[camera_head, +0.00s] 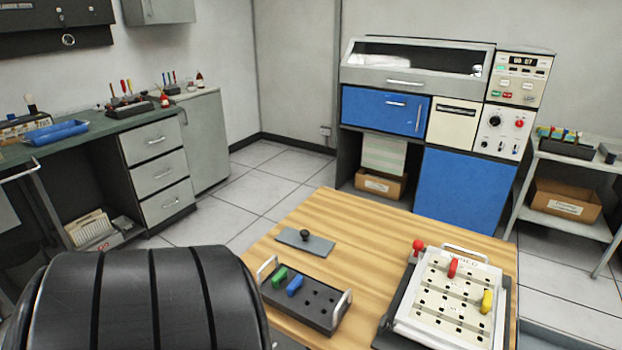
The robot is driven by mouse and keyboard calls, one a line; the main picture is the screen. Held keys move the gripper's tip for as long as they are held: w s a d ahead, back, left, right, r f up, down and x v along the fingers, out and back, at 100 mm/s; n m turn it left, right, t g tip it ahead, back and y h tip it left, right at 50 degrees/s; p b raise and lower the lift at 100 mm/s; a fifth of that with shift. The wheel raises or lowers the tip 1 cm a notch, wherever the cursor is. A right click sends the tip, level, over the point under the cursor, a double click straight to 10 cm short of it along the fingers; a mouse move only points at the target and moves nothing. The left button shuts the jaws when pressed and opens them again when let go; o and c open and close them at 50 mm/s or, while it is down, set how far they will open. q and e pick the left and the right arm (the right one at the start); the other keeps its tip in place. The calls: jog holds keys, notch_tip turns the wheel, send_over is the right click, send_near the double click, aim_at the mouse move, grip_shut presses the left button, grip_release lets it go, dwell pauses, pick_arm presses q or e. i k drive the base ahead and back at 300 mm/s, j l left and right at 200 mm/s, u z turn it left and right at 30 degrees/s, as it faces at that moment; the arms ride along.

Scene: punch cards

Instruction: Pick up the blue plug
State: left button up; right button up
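The blue plug (295,286) stands in a dark plug rack (325,320) with metal handles on the wooden table. A green plug (280,277) stands just left of it in the same rack. The rack's other visible holes look empty. A white punched board (450,322) to the right holds a red plug (453,268) and a yellow plug (486,302). Neither of my grippers is in view.
A grey plate with a black knob (305,242) lies behind the rack. A red-knobbed lever (417,247) stands at the board's left corner. A black ribbed rounded object (140,300) fills the lower left. The table (365,225) is clear between plate and board.

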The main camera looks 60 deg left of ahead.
aim_at(297, 281)
jog(key=u, duration=2.15)
jog(key=z, duration=0.4)
jog(key=i+l+z, duration=0.1)
jog(key=z, duration=0.65)
jog(key=u, duration=1.3)
jog(key=l, duration=0.1)
